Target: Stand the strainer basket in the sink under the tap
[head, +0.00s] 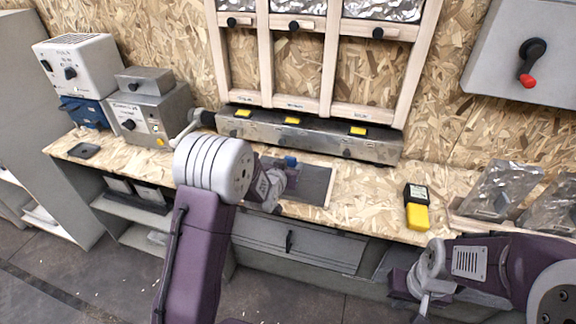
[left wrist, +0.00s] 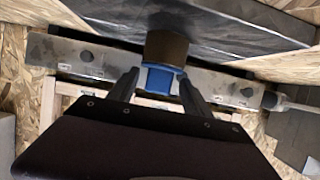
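No strainer basket, sink or tap can be made out in either view. My left gripper (head: 272,188) is low over a dark grey mat (head: 314,185) on the bench. A small blue piece (head: 290,161) shows just beyond it. In the left wrist view, the fingers lie on either side of a blue and white piece (left wrist: 162,80) with a brown part against it. I cannot tell if the fingers touch it. My right gripper (head: 422,284) is low at the bench's front edge, at the right, and its fingers are not clear.
A yellow and black meter (head: 417,207) lies on the bench at the right. Grey instrument boxes (head: 150,108) stand at the left. A metal rail (head: 310,134) with yellow labels runs along the back. Silvery panels (head: 500,188) stand at the right. The bench between mat and meter is clear.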

